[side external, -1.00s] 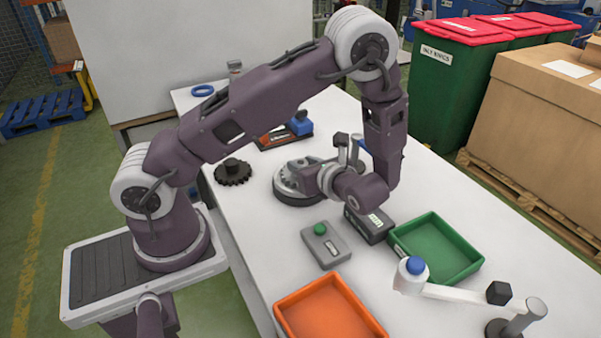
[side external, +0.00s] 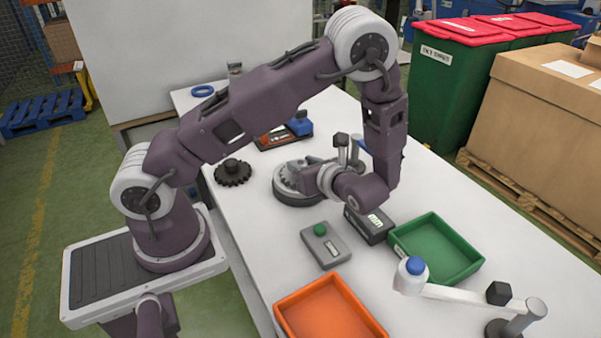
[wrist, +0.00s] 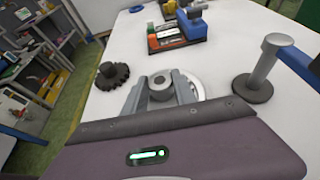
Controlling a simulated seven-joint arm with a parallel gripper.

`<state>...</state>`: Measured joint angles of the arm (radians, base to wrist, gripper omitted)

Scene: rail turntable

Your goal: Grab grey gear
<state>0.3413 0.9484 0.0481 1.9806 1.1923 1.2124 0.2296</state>
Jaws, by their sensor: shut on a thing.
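The grey gear (wrist: 161,82) with its raised round hub is at the turntable, in the middle of the wrist view. My gripper (wrist: 160,94) is shut on it, with one finger on each side of the hub. In the side external view my gripper (side external: 310,178) reaches in low from the right over the round turntable (side external: 297,199). The fingers and wrist hide part of the gear there. I cannot tell whether the gear still touches the turntable.
A black gear (side external: 233,174) lies on the white table to the left. Behind is a red and black unit with a blue block (side external: 299,125). A green-button box (side external: 325,247), dark labelled box (side external: 369,225), green tray (side external: 467,277) and orange tray (side external: 376,329) stand in front.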

